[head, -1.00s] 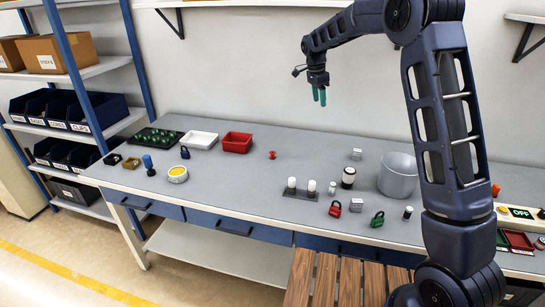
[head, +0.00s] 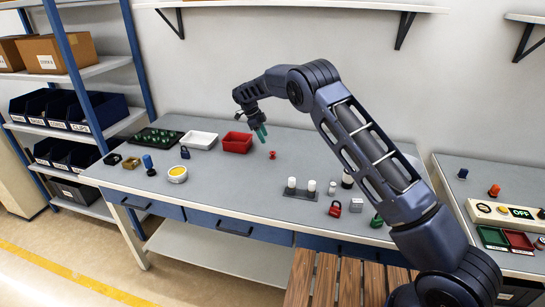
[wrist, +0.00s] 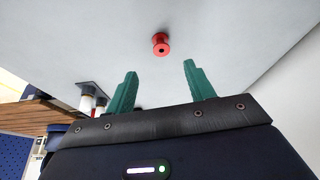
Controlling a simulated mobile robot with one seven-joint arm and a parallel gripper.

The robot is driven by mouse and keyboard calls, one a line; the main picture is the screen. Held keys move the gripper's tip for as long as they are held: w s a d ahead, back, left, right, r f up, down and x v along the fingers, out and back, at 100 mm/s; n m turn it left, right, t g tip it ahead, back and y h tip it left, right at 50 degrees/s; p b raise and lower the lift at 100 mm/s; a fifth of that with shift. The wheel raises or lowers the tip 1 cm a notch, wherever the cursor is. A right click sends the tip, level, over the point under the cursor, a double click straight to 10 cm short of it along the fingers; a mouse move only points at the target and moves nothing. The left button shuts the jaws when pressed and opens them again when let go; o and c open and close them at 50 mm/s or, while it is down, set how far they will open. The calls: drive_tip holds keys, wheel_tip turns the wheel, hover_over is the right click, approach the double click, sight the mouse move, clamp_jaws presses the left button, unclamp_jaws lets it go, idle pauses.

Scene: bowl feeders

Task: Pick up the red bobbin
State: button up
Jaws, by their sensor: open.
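The red bobbin (head: 272,155) stands on the grey table, to the right of the red tray, with clear table around it.
The red tray (head: 228,148) and a white tray (head: 190,141) stand to the left. A dark stand with white cylinders (head: 291,185) is nearer the front. A red padlock (head: 335,209) lies to its right. My arm hides part of the right side.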

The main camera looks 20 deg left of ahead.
sight(271, 152)
drive_tip(key=x, duration=1)
drive_tip(key=shift+f, duration=0.3)
drive_tip(key=shift+a, duration=0.1)
drive_tip(key=c, duration=1)
drive_tip(key=shift+c, duration=0.2)
drive_tip(key=shift+r, duration=0.1)
